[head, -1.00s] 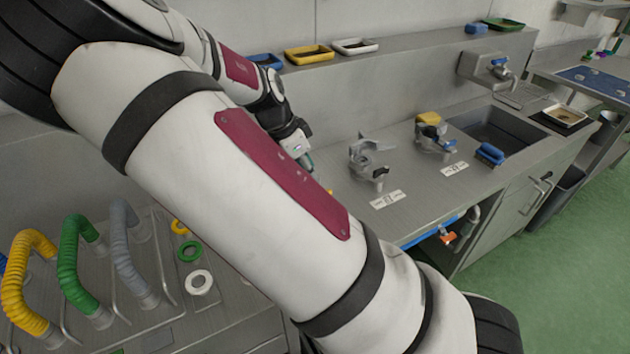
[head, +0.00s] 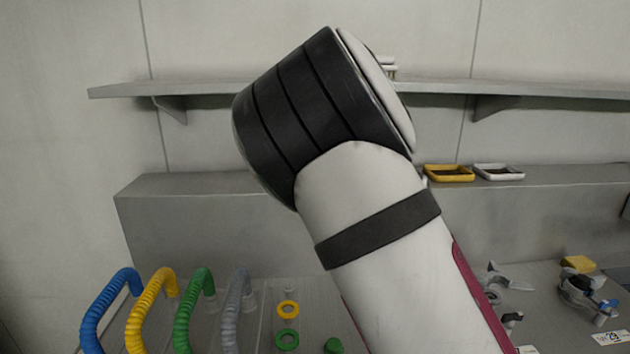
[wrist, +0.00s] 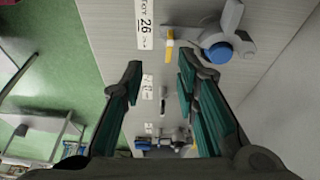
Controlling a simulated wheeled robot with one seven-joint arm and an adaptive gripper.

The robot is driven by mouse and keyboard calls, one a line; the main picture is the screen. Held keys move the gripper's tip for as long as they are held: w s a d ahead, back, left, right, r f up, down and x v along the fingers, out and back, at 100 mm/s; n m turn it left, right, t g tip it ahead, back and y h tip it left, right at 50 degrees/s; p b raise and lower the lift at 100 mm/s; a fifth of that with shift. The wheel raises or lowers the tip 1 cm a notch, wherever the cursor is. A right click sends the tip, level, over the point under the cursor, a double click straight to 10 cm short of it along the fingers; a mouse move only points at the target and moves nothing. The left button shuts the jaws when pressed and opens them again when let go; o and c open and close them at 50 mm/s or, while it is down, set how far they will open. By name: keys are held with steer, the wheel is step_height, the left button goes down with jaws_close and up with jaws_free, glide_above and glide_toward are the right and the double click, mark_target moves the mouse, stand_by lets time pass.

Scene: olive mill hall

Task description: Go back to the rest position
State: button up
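My gripper (wrist: 159,72) shows in the wrist view with its two dark, green-padded fingers apart and nothing between them. It hangs over a grey steel counter (wrist: 118,38). A metal clamp-like fitting with a blue round part (wrist: 217,52) lies beyond the fingertips at the upper right. A label reading 26 (wrist: 145,24) is on the counter beside it. In the head view my arm fills the middle and the gripper is hidden or out of frame.
Blue (head: 105,305), yellow (head: 150,300), green (head: 195,300) and grey (head: 235,305) hoses stand at the lower left. A wall shelf (head: 200,89) runs behind my arm. A yellow tray (head: 449,173) and a white tray (head: 499,172) sit on the ledge.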

steer(key=s+a+r+n+t+y, duration=0.1)
steer(key=s+a+r+n+t, duration=0.2)
steer(key=s+r+n, duration=0.5)
steer(key=s+a+r+n+t+y, duration=0.2)
steer(key=s+a+r+n, duration=0.2)
steer(key=s+r+n, duration=0.5)
steer(key=s+r, duration=0.2)
steer(key=s, duration=0.4)
steer(key=shift+s+a+r+n+t+y, duration=0.25)
steer(key=shift+s+a+n+t+y, duration=0.05)
steer(key=shift+s+a+t, duration=0.1)
